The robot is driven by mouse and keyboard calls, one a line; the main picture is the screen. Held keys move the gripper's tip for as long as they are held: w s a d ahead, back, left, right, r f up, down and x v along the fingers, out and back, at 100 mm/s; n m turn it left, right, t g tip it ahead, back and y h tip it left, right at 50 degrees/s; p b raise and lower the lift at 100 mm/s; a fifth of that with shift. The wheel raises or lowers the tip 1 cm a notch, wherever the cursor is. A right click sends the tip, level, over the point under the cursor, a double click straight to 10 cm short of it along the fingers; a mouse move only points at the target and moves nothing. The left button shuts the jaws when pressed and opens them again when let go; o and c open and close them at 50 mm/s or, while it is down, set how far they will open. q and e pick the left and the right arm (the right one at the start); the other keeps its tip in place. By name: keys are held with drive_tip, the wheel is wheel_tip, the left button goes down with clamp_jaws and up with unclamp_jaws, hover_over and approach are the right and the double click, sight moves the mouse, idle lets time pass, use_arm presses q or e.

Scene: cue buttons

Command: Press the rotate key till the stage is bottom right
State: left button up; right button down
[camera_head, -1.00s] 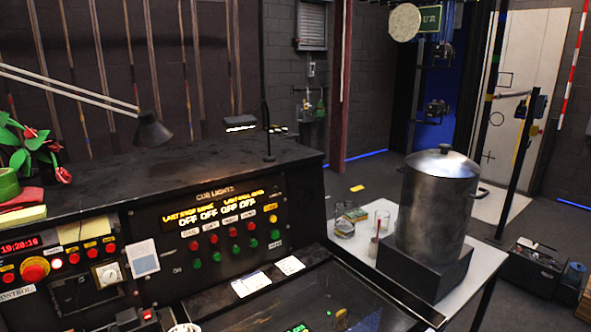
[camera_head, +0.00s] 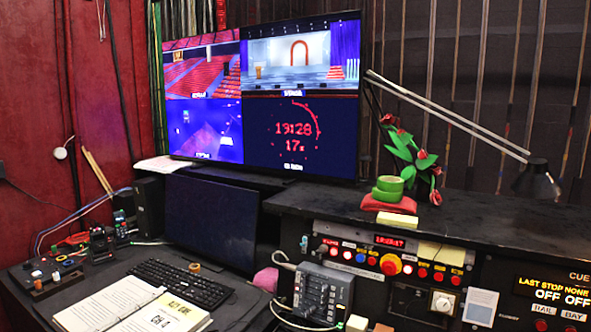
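A large monitor (camera_head: 262,100) stands on the desk at the back, split into four pictures. The stage picture (camera_head: 300,62), with a red arch, is top right. Red seats are top left, a dim blue room is bottom left, and a red clock reading 19:28 is bottom right. A key marked rotate cannot be made out. Small button boxes (camera_head: 52,272) lie at the left of the desk, and a grey keypad unit (camera_head: 322,295) stands at the front middle; their labels are too small to read. Neither of my grippers is in view.
A black keyboard (camera_head: 180,284) and an open binder (camera_head: 135,310) lie on the desk before a dark second screen (camera_head: 210,222). A control panel with a big red knob (camera_head: 390,264) is to the right. A lamp (camera_head: 537,182) and a rose plant (camera_head: 413,155) stand above it.

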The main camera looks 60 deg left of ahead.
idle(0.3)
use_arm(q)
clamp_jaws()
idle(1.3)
